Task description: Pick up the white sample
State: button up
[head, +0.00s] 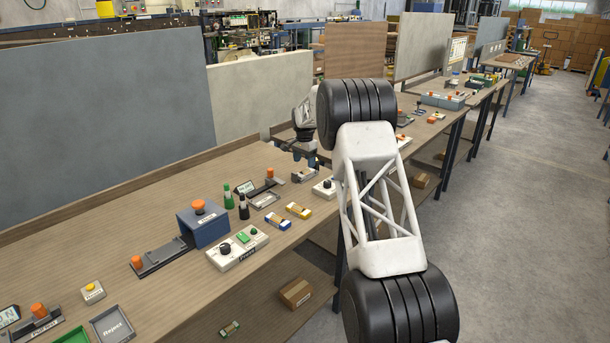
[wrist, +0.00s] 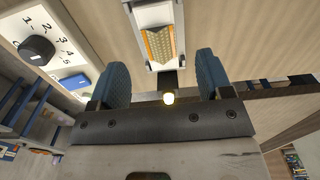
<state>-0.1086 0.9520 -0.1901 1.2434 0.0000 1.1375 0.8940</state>
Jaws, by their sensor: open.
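My gripper (head: 306,156) is open above the workbench, its two blue pads apart with nothing between them. In the wrist view my gripper (wrist: 163,82) points at a white, tray-like piece (wrist: 165,14) just beyond the fingertips, near the top centre. In the head view a small pale piece (head: 304,175) sits on the bench just below the fingers. I cannot tell for sure which of these parts is the white sample.
A white dial box (wrist: 65,32) with a black knob and blue button stands close left of my gripper in the wrist view. In the head view a blue box (head: 203,222), two bottles, a control box (head: 238,247) and small yellow and blue packs share the bench (head: 150,230).

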aim_at(304, 171)
dwell(0.3)
jog(key=shift+s+f, duration=0.1)
jog(key=shift+f, duration=2.5)
jog(key=c, duration=1.1)
jog(key=shift+r, duration=0.1)
jog(key=shift+r, duration=4.9)
